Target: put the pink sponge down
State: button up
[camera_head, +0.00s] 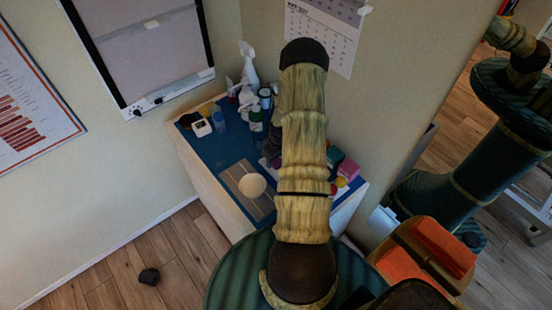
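A pink block (348,169), which may be the pink sponge, shows at the right end of the blue-topped table (214,148), just right of my arm. It is too small to tell for sure. My arm rises through the middle of the picture and covers part of the tabletop. My gripper is hidden behind it, so whether it holds anything does not show.
Bottles (248,68) and small items crowd the back of the table. A round beige thing (252,185) is over a grey-brown mat (237,178) at the front. A crate with orange contents (443,246) is at lower right.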

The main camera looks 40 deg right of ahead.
jog(key=shift+o, duration=0.3)
jog(key=shift+r, duration=0.1)
jog(key=shift+r, duration=0.15)
notch_tip(320, 180, up, 12)
jog(key=s+b, duration=0.1)
jog(key=b, duration=0.1)
jog(key=shift+s, duration=0.25)
dwell(0.6)
jog(key=s+a+r, duration=0.3)
jog(key=a+r, duration=0.2)
jog(key=a, duration=0.4)
jog(key=s+a+r, duration=0.3)
jog(key=a+r, duration=0.2)
jog(key=a, duration=0.4)
jog(key=s+a+r+t, duration=0.1)
jog(key=s+a+r, duration=0.2)
jog(key=a+r, duration=0.3)
jog(key=a, duration=0.4)
jog(key=shift+s, duration=0.3)
